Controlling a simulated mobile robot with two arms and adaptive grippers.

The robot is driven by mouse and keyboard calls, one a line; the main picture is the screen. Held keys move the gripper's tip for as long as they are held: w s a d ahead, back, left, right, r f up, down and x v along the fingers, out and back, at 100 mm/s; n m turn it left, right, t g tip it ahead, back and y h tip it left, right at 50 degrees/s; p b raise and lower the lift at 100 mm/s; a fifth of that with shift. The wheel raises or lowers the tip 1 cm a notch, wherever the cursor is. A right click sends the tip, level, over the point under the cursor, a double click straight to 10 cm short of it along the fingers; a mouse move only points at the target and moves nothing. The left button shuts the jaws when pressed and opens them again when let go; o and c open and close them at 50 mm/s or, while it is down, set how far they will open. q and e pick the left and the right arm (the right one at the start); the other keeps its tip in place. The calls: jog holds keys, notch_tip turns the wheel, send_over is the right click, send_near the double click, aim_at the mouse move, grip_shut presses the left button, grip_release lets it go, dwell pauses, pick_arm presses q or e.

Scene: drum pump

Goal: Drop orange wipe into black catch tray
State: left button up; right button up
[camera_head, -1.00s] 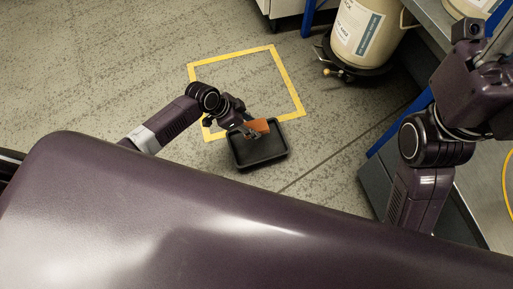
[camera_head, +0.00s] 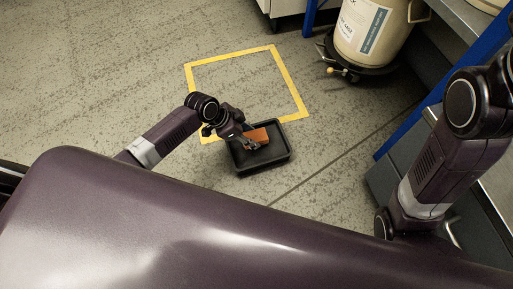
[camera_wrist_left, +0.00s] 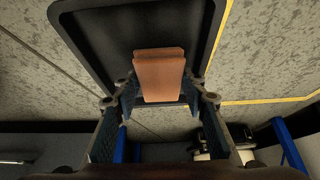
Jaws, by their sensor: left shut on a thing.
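The orange wipe (camera_head: 257,136) is over the black catch tray (camera_head: 262,168) on the floor. My left gripper (camera_head: 252,144) is shut on the wipe at the tray. In the left wrist view the wipe (camera_wrist_left: 159,75) is between my left fingertips (camera_wrist_left: 159,95), with the tray (camera_wrist_left: 110,30) behind it. I cannot tell whether the wipe touches the tray floor. My right arm shows at the right of the head view; its gripper is not clearly in view.
A yellow taped square (camera_head: 290,85) marks the floor behind the tray. A pale drum (camera_head: 370,28) stands on a dark wheeled dolly (camera_head: 352,68) at the back right. A bench with a blue leg (camera_head: 408,128) stands at the right. The floor left of the square is clear.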

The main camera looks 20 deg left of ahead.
pick_arm(q)
jog(key=o, duration=1.1)
jog(key=shift+c, duration=0.2)
jog(key=v, duration=1.2)
jog(key=shift+d, duration=0.1)
